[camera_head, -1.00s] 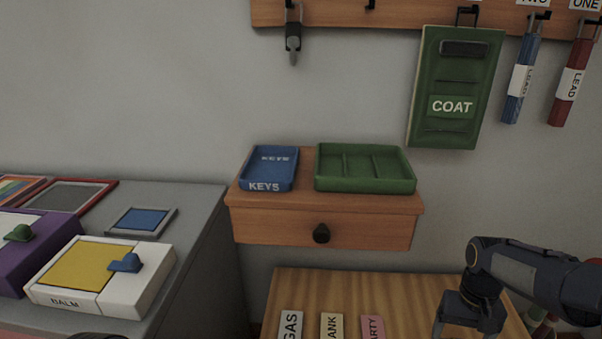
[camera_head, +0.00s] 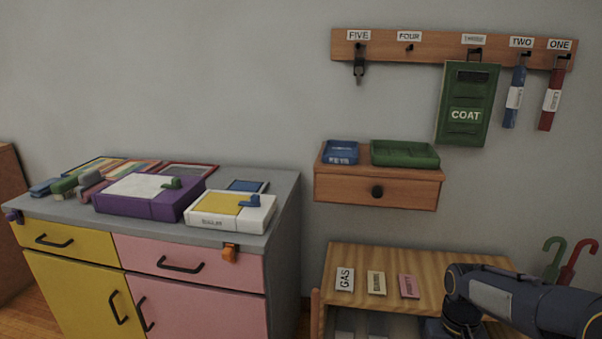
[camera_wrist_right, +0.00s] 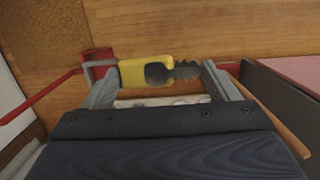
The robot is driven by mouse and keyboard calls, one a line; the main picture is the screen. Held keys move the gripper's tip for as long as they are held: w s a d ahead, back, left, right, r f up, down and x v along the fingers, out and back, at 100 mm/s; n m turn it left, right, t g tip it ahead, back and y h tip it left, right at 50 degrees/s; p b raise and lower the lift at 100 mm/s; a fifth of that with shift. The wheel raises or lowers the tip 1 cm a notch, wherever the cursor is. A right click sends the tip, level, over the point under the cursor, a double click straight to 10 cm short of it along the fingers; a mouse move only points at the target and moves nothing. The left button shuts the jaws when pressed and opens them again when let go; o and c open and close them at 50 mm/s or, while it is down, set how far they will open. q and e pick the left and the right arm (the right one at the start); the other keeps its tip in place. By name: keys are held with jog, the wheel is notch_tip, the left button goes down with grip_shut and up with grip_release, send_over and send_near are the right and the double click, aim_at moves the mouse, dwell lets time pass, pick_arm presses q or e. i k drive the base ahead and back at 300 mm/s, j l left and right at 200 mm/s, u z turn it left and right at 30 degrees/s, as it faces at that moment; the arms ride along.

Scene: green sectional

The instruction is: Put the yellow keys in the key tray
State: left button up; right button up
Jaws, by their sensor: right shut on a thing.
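The yellow keys (camera_wrist_right: 140,73), a yellow piece with a dark toothed part, are between the fingers of my right gripper (camera_wrist_right: 168,80) in the right wrist view. That gripper is shut on them. In the head view my right arm comes in at the lower right, and its fingers are not clearly seen. The key tray (camera_head: 341,161) is a small blue tray marked KEYS on top of the wall drawer unit, up and left of my right arm. No keys show in it. My left gripper is not in view.
A green divided tray (camera_head: 405,163) sits beside the key tray on the wooden drawer unit (camera_head: 335,189). Below is a wooden bench (camera_head: 370,261) with several labelled tags. A hook rail (camera_head: 440,45) with a hanging green COAT item (camera_head: 464,127) is above. A grey-topped cabinet (camera_head: 284,190) stands left.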

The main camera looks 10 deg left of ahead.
aim_at(341, 153)
jog(key=i+l+u, duration=0.15)
jog(key=u, duration=0.25)
jog(key=i+l+u, duration=0.1)
jog(key=l+u, duration=0.15)
jog(key=u, duration=0.15)
jog(key=l+u, duration=0.2)
jog(key=u, duration=0.25)
jog(key=l+u, duration=0.4)
jog(key=i+j, duration=0.05)
jog(key=j, duration=0.05)
